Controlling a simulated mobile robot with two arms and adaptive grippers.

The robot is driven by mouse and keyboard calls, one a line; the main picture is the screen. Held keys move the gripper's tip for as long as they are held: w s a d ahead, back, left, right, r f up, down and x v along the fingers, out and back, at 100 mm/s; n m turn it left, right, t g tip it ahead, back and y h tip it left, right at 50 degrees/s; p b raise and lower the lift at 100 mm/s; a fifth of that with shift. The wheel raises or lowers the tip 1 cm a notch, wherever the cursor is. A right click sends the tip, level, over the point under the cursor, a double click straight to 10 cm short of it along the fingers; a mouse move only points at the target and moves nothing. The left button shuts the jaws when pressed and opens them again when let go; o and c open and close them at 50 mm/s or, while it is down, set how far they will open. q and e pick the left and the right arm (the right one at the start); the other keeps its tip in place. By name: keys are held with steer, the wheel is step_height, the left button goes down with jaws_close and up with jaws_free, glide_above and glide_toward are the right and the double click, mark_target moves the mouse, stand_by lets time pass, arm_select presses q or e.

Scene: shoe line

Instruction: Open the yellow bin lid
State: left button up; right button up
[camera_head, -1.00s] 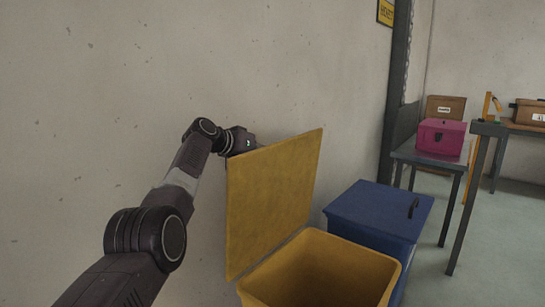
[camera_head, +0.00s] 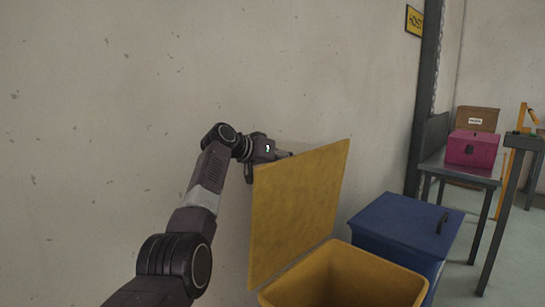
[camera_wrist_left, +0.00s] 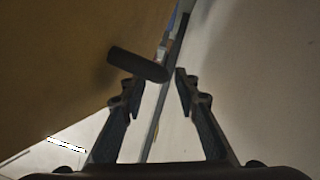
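The yellow bin (camera_head: 345,280) stands at the lower middle of the head view. Its lid (camera_head: 298,210) stands up nearly vertical at the left side of the bin, so the bin's mouth is uncovered. My left gripper (camera_head: 284,154) is behind the lid near its top edge, partly hidden by it. In the left wrist view the lid (camera_wrist_left: 60,60) fills the left side. Its dark handle (camera_wrist_left: 138,66) lies at the tip of one finger. My left gripper (camera_wrist_left: 160,82) is open, with nothing seen held between its fingers. My right gripper is in neither view.
A blue bin with a shut lid (camera_head: 408,222) stands right of the yellow bin. A wall (camera_head: 130,80) is close behind the lid and my left arm. A table (camera_head: 468,172) with a pink box (camera_head: 472,148) stands at the right. Floor there is partly free.

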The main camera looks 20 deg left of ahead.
arm_select(q)
steer(key=v, duration=0.9)
steer(key=shift+r, duration=0.25)
